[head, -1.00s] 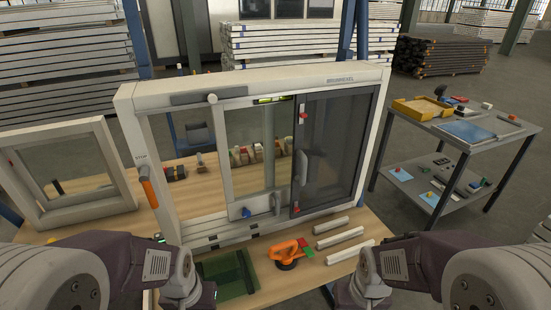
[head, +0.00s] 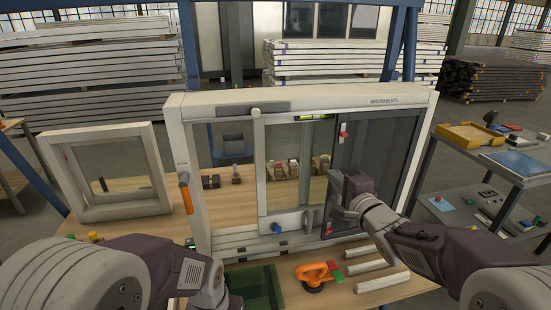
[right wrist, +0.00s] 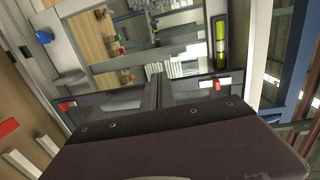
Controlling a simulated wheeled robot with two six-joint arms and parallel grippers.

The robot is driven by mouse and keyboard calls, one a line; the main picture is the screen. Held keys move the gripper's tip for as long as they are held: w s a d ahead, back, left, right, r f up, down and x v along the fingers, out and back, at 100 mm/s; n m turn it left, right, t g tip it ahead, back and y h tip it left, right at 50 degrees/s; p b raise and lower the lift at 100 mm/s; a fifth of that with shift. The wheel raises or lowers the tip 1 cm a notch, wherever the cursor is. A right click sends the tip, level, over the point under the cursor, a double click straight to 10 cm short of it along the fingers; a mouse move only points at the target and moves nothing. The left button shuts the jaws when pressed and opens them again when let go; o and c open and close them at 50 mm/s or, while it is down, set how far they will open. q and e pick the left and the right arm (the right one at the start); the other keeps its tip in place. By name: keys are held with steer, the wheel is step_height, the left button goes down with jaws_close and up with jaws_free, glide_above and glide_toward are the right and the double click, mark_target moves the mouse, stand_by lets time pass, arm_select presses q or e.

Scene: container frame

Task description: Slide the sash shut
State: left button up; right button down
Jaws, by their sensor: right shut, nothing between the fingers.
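The window frame (head: 182,135) stands upright on the wooden bench. Its white-edged sliding sash (head: 261,170) is near the middle, with an open gap left of it. A dark panel (head: 385,150) fills the right part. The sash has a lever handle (head: 308,221) and blue knob (head: 276,228) on its bottom rail; the blue knob also shows in the right wrist view (right wrist: 43,37). My right gripper (right wrist: 158,88) is shut and empty, in front of the area where sash and dark panel meet. In the head view its wrist covers part of the dark panel. My left arm is low at the left; its gripper is hidden.
An orange suction lifter (head: 315,275), white strips (head: 375,262) and a green tray (head: 255,287) lie in front of the frame. A smaller white frame (head: 85,208) stands at left. A grey cart (head: 510,180) is at right. A level vial (right wrist: 221,45) sits on the top rail.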

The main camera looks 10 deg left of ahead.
mark_target(268, 150)
steer(key=w+a+y, duration=0.1)
steer(key=w+a, duration=0.1)
steer(key=a, duration=0.2)
steer(key=w+a+r+n+y, duration=0.1)
steer(key=w+a, duration=0.2)
steer(key=a, duration=0.2)
steer(key=w+a+n+y+p, duration=0.1)
steer(key=w+a, duration=0.2)
steer(key=a, duration=0.1)
steer(key=shift+a+r+g+y, duration=0.15)
steer(key=shift+r+g+y, duration=0.15)
steer(key=shift+r, duration=0.05)
steer(key=a, duration=0.1)
steer(key=s+a, duration=0.1)
steer(key=a, duration=0.1)
steer(key=shift+a, duration=0.55)
steer(key=shift+d, duration=0.1)
